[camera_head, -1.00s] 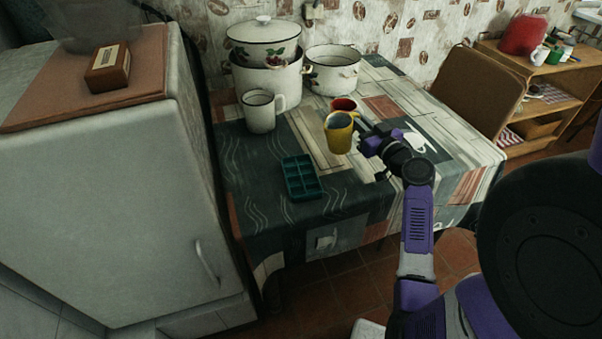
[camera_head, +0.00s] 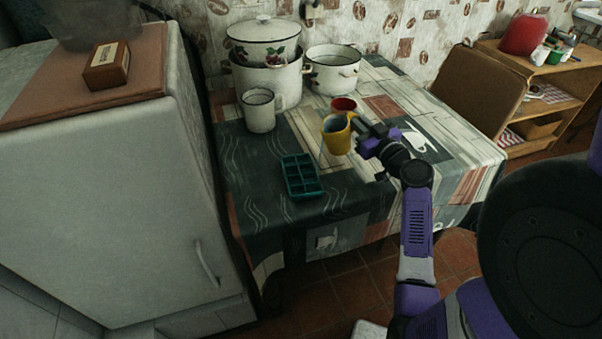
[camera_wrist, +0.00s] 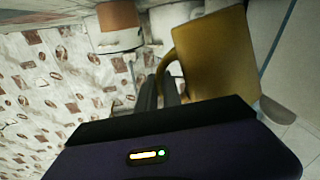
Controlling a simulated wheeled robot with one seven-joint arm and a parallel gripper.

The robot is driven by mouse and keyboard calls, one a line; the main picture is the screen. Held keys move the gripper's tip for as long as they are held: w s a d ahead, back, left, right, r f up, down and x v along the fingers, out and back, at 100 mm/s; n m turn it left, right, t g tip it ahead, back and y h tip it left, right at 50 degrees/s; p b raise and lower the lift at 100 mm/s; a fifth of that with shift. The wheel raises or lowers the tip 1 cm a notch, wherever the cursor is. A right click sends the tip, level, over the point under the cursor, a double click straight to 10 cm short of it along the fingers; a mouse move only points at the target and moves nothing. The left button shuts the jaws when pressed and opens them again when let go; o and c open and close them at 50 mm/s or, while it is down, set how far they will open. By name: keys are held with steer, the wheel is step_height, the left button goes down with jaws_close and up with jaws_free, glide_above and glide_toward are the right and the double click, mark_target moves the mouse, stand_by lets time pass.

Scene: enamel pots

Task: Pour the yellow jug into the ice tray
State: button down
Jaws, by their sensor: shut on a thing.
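The yellow jug (camera_head: 338,142) is held above the table, right of and behind the ice tray in the head view. It is tilted to the left, its mouth showing a grey-blue inside. My gripper (camera_head: 355,126) is shut on the jug's handle, on its right side. In the wrist view the jug (camera_wrist: 215,55) fills the upper right, with its handle at the fingers (camera_wrist: 160,92). The dark teal ice tray (camera_head: 301,178), with several compartments, lies flat on the table near the front. I cannot tell whether the tray holds liquid.
A white mug (camera_head: 260,112) stands behind the tray, to its left. A red mug (camera_head: 343,104) is just behind the jug. Enamel pots (camera_head: 334,72) stand at the table's back. A white fridge (camera_head: 110,190) borders the table's left. The cloth right of my gripper is mostly clear.

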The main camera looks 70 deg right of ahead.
mark_target(344, 124)
steer(key=shift+w+a+f+n+b, duration=0.1)
steer(key=shift+w+a+n+b, duration=0.05)
steer(key=shift+a+n+b, duration=0.2)
steer(key=shift+w+a+r+n+t, duration=0.35)
steer(key=shift+a+r+n, duration=0.25)
steer(key=shift+n, duration=0.35)
steer(key=shift+w+a+f+n+b, duration=0.3)
steer(key=shift+a+n, duration=0.15)
steer(key=shift+n, duration=0.1)
steer(key=shift+w+a+f+n+b, duration=0.15)
steer(key=shift+w+a+n+b, duration=0.15)
steer(key=shift+a+n, duration=0.2)
steer(key=shift+w+a+r+n+t, duration=0.3)
steer(key=shift+a+n+t, duration=0.1)
steer(key=shift+n, duration=0.45)
steer(key=shift+a, duration=0.1)
steer(key=shift+w+a+r+n, duration=0.1)
steer(key=shift+a+n, duration=0.1)
steer(key=shift+n, duration=0.35)
steer(key=shift+w+a+r+n, duration=0.1)
steer(key=shift+a+n, duration=0.05)
steer(key=shift+n, duration=0.4)
steer(key=shift+w+a+r+n+t+y+p, duration=0.15)
steer(key=shift+a+n+t+p, duration=0.1)
steer(key=shift+n, duration=0.3)
steer(key=shift+w+a+r+n+t+y+p, duration=0.1)
steer(key=shift+w+a+n+t+y+p, duration=0.1)
steer(key=shift+n, duration=0.35)
